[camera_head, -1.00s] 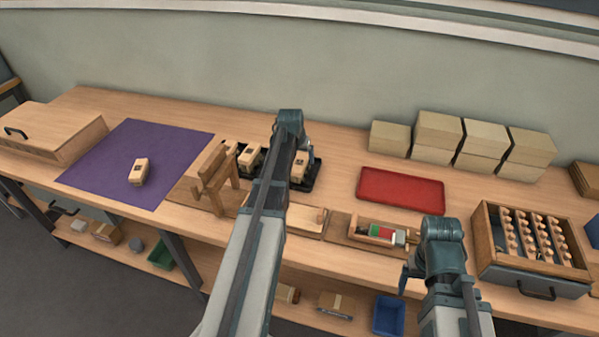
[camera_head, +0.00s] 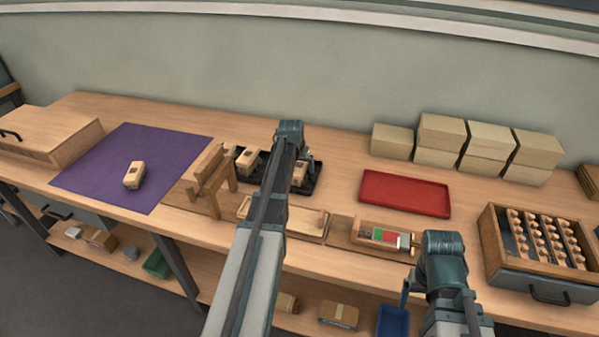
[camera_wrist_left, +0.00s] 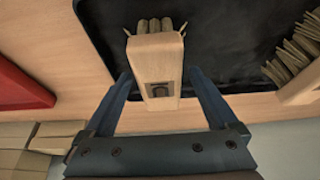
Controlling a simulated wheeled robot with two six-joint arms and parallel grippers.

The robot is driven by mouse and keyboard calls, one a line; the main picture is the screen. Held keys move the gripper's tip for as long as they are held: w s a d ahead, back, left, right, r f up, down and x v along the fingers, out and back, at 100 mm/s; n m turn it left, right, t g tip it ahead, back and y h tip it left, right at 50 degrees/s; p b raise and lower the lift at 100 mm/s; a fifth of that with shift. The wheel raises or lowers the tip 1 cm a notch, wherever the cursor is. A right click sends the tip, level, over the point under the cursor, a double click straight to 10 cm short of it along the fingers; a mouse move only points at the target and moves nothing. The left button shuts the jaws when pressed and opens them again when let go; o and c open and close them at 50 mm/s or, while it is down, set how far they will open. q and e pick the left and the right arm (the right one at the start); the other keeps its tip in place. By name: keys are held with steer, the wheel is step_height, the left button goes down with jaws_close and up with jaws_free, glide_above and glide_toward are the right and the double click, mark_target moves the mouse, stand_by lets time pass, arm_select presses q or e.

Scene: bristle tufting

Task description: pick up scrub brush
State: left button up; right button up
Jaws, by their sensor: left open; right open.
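A wooden scrub brush (camera_head: 299,174) lies at the right end of the black tray (camera_head: 317,176), partly hidden by my left arm. In the left wrist view this brush (camera_wrist_left: 157,62) lies between my open left fingers (camera_wrist_left: 160,84), its pale bristles pointing away from the gripper's base. I cannot tell if either finger touches it. Another brush (camera_head: 246,158) is at the tray's left end, and bristles of a brush (camera_wrist_left: 292,55) show at the wrist view's right edge. A further brush (camera_head: 134,174) lies on the purple mat (camera_head: 110,190). My right gripper (camera_head: 405,292) is open and empty at the bench front.
A wooden stand (camera_head: 212,185) is left of the tray. A red tray (camera_head: 404,194) lies to the right, with pale boxes (camera_head: 440,130) behind it. A wooden box (camera_head: 515,270) with rows of knobs stands far right. A wooden holder (camera_head: 380,236) is near the front edge.

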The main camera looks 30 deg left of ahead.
arm_select(q)
steer(key=shift+f, duration=0.25)
stand_by(0.4)
jaws_close()
